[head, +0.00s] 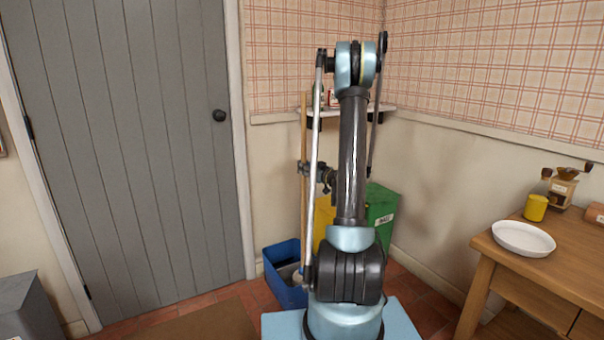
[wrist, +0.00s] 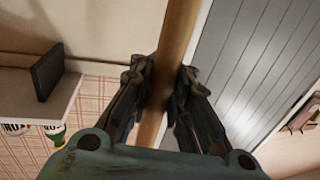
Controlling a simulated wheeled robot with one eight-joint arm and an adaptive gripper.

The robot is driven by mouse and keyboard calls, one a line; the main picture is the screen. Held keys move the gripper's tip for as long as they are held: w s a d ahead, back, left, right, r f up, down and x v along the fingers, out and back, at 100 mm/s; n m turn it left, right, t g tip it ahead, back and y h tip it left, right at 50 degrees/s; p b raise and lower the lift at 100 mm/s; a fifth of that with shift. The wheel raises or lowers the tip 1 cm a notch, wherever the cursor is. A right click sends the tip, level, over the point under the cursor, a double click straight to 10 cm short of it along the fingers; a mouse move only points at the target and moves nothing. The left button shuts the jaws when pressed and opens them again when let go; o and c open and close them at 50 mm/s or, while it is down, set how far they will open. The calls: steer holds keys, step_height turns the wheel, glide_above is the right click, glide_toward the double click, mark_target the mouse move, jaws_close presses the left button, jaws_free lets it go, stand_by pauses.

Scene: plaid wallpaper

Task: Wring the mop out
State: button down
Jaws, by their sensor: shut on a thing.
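The mop's wooden handle (head: 304,130) stands nearly upright to the left of my arm in the head view. It also crosses the wrist view (wrist: 180,35) from top to bottom. My gripper (head: 308,170) is shut around the handle partway up; in the wrist view its fingers (wrist: 163,92) press on it from both sides. A blue bucket (head: 289,296) stands on the floor at the handle's lower end. A pale grey shape, perhaps the mop head (head: 288,271), shows inside the bucket. My arm hides part of this area.
A yellow object (head: 325,215) and a green labelled box (head: 381,212) stand behind my arm. A wall shelf (head: 388,108) is near the corner. A wooden table (head: 510,275) with a white plate (head: 523,238) is at right. A grey door (head: 130,150) is at left.

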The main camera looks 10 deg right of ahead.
mark_target(305, 141)
step_height(305, 141, up, 12)
stand_by(1.6)
steer(key=shift+f, duration=0.1)
stand_by(0.9)
